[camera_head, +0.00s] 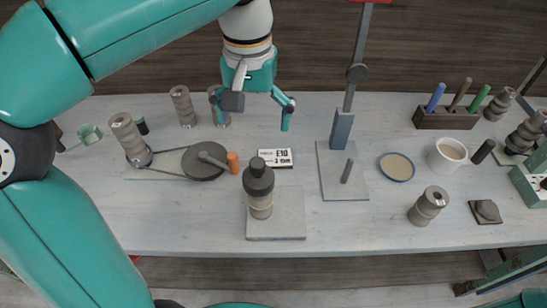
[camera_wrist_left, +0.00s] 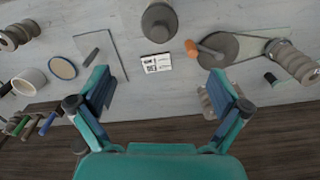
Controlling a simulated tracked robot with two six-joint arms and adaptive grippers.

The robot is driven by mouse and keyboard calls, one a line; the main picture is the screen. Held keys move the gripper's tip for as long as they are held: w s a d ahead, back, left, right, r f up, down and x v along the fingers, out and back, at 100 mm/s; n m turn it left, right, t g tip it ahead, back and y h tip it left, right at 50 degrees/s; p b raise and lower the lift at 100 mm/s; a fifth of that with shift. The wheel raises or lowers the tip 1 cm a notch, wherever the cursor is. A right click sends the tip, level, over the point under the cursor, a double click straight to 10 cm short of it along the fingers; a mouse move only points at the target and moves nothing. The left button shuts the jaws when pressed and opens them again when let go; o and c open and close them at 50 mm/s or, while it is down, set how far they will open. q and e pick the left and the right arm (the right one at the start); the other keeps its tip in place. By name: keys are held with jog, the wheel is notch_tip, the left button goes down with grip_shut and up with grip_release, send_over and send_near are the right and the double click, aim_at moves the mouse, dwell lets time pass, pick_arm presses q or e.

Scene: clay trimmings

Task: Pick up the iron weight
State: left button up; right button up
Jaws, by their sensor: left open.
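A dark grey knobbed piece, which looks like the iron weight (camera_head: 258,178), sits on top of a pale ribbed spool (camera_head: 261,207) on a square grey plate (camera_head: 276,228). In the left wrist view the weight (camera_wrist_left: 159,22) shows from above at the top middle. My left gripper (camera_head: 260,112) is open and empty, pointing down over the back of the table, behind the weight in the head view. Its spread fingers (camera_wrist_left: 158,92) also show in the left wrist view, with the weight beyond them. My right gripper is not in view.
A small white printed card (camera_head: 271,157) lies just behind the weight. A crank wheel with an orange handle (camera_head: 233,162) stands to its left. A tall post on a base plate (camera_head: 343,185) stands to its right. The front table strip is mostly clear.

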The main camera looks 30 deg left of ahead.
aim_at(257, 161)
pick_arm(q)
jog(key=f, duration=1.1)
jog(key=shift+w+f+b, duration=0.2)
jog(key=shift+w+b, duration=0.05)
jog(key=shift+b, duration=0.15)
jog(key=shift+s+f, duration=0.15)
jog(key=shift+f, duration=0.35)
notch_tip(257, 161, down, 4)
jog(key=shift+f+p, duration=0.15)
jog(key=shift+p, duration=0.25)
jog(key=shift+c, duration=0.2)
jog(key=c, duration=1.6)
jog(key=shift+c, duration=1)
jog(key=shift+r, duration=0.2)
